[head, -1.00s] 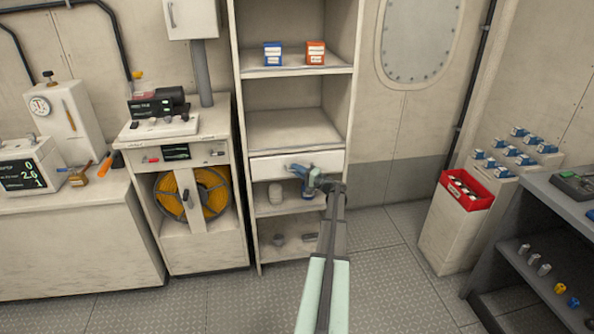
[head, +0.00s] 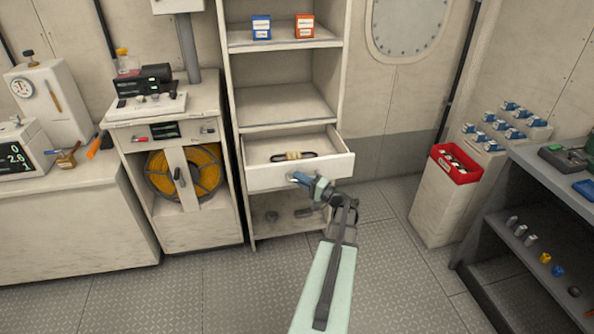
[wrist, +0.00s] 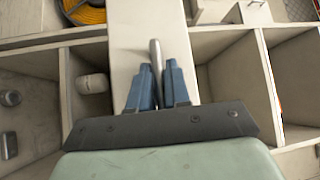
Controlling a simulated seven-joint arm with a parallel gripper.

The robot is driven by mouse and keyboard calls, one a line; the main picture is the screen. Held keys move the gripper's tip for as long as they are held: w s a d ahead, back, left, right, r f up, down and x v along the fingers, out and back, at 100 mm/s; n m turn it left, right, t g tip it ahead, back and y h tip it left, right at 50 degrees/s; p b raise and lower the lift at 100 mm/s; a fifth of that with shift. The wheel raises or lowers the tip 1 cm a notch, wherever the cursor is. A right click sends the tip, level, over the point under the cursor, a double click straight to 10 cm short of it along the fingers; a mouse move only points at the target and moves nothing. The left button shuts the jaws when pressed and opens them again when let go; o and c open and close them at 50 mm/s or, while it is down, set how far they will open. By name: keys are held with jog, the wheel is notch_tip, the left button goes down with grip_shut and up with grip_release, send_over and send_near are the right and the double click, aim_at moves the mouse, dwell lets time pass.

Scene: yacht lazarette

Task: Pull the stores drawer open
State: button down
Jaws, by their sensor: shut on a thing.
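The stores drawer (head: 270,178) is a white drawer in the tall shelf unit, and in the head view it stands well out from the unit. Inside it lies a dark looped item with a tan middle (head: 293,156). My gripper (head: 299,178) is at the drawer's front face. In the wrist view the blue fingers of my gripper (wrist: 157,88) are closed around a grey bar handle (wrist: 155,55) on the drawer front. The handle's lower part is hidden between the fingers.
The tall shelf unit (head: 232,100) holds a blue box (head: 261,27) and an orange box (head: 304,26) above. A counter with a yellow hose reel (head: 160,176) stands left. A red bin (head: 455,164) and a dark shelf (head: 520,215) stand right. The floor in front is clear.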

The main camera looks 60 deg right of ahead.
jog(key=shift+s+a, duration=1.15)
jog(key=shift+s, duration=0.05)
jog(key=c, duration=1.2)
grip_release()
jog(key=shift+s, duration=0.1)
jog(key=s, duration=0.4)
jog(key=s+f, duration=0.1)
jog(key=s, duration=0.8)
jog(key=shift+s+d+f, duration=0.1)
jog(key=shift+s+f, duration=0.15)
jog(key=shift+f, duration=0.15)
